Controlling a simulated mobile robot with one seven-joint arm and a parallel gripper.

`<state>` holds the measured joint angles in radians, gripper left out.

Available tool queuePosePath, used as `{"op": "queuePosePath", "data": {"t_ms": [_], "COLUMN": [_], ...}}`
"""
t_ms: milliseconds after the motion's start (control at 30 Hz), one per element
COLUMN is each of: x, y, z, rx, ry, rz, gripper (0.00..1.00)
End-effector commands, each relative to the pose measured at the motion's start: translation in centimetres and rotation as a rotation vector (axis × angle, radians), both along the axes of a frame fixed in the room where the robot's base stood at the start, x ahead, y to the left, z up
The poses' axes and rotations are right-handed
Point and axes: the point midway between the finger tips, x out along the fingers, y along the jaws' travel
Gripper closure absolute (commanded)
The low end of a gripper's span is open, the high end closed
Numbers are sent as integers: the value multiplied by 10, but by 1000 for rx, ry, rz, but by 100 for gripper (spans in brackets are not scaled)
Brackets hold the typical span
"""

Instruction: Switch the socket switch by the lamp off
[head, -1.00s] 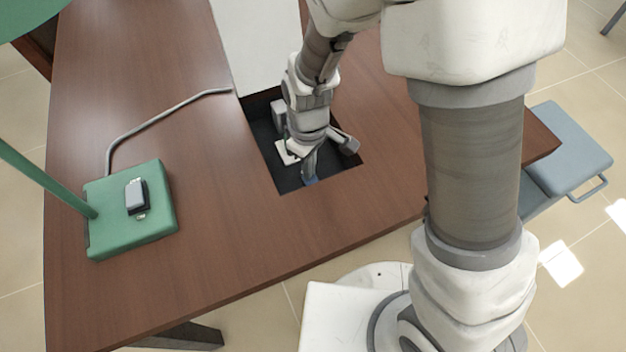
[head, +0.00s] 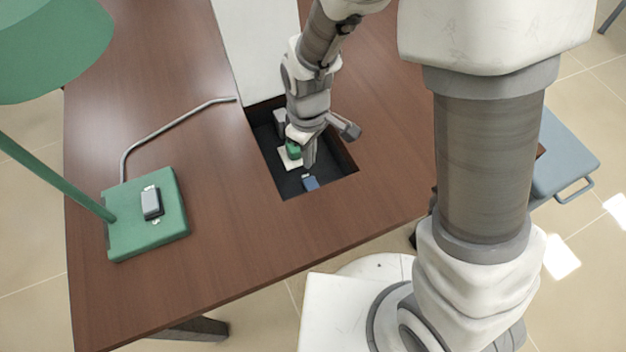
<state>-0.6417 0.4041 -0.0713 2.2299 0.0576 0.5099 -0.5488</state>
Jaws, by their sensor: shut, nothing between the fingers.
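The green desk lamp (head: 148,228) stands on the left of the table, with a grey rocker switch (head: 151,203) on its base. A dark recess (head: 335,178) is cut into the tabletop. Inside it is a white plate (head: 288,161) with a small green part (head: 293,149) on it; it looks like a socket, but my gripper hides some of it. My gripper (head: 308,164) points down into the recess, shut and empty, just right of the green part. I cannot tell whether it touches. The switch's setting is too small to read.
A small blue item (head: 311,183) lies in the recess near its front edge. A grey cable (head: 178,123) runs from the lamp towards the raised white panel (head: 258,50). The recess walls are close around my gripper. A blue-grey stool (head: 568,155) stands right of the table.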

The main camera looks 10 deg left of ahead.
Motion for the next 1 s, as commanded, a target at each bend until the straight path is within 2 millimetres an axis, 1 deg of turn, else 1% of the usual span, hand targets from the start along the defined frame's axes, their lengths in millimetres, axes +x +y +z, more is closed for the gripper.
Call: {"op": "queuePosePath", "data": {"t_ms": [33, 533, 633, 1000], "x": [0, 1, 0, 0], "y": [0, 0, 0, 0], "z": [8, 47, 49, 48], "rx": [1, 0, 0, 0], "ry": [0, -1, -1, -1], "rz": [0, -2, -1, -1], "gripper": [100, 100, 100, 100]}}
